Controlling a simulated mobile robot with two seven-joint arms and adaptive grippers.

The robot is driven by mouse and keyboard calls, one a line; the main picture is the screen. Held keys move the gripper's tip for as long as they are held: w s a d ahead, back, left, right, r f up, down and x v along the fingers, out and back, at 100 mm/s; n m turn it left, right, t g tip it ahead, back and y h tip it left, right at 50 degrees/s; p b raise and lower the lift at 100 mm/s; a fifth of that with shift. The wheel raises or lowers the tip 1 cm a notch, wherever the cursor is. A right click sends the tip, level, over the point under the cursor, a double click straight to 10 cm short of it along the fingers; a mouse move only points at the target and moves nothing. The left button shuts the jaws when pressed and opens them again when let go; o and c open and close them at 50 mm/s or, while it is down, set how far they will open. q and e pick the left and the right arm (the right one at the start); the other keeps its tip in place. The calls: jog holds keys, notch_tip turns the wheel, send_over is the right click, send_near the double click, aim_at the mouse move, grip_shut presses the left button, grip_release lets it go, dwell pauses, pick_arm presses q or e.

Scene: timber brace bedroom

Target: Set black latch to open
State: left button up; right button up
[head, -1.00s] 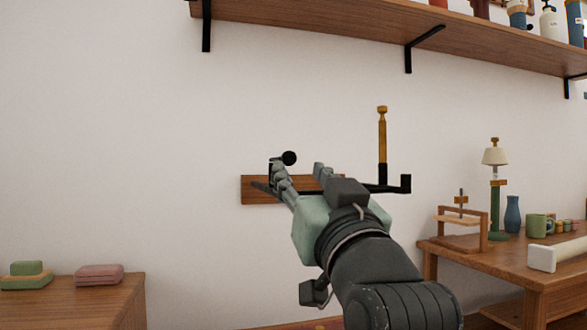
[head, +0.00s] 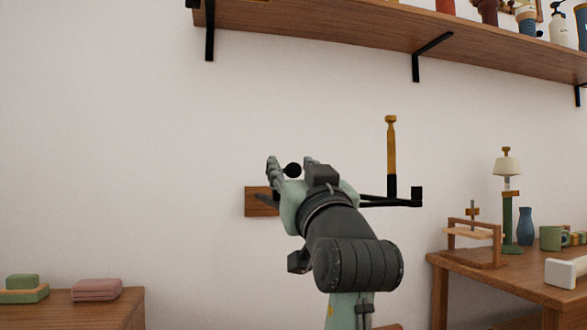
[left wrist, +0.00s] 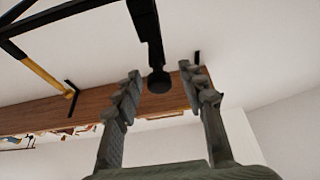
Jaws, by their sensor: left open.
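The black latch shows as a round black knob (head: 292,170) in front of a wooden wall plate (head: 260,202). In the left wrist view the knob (left wrist: 159,82) hangs at the end of a black bar, between my two spread fingers. My left gripper (head: 289,164) is open around the knob, with a finger on each side; it also shows in the left wrist view (left wrist: 160,78). I see gaps beside the knob in the left wrist view. My gripper and arm hide much of the plate and the latch base. My right gripper is not in view.
A black rail (head: 400,202) with an upright amber rod (head: 391,145) extends to the right. A wooden shelf (head: 370,35) with black brackets runs above. A table (head: 520,275) with a lamp and blue vase stands right; a cabinet (head: 85,312) stands lower left.

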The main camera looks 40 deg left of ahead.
pick_arm(q)
jog(key=shift+c, duration=0.4)
grip_shut()
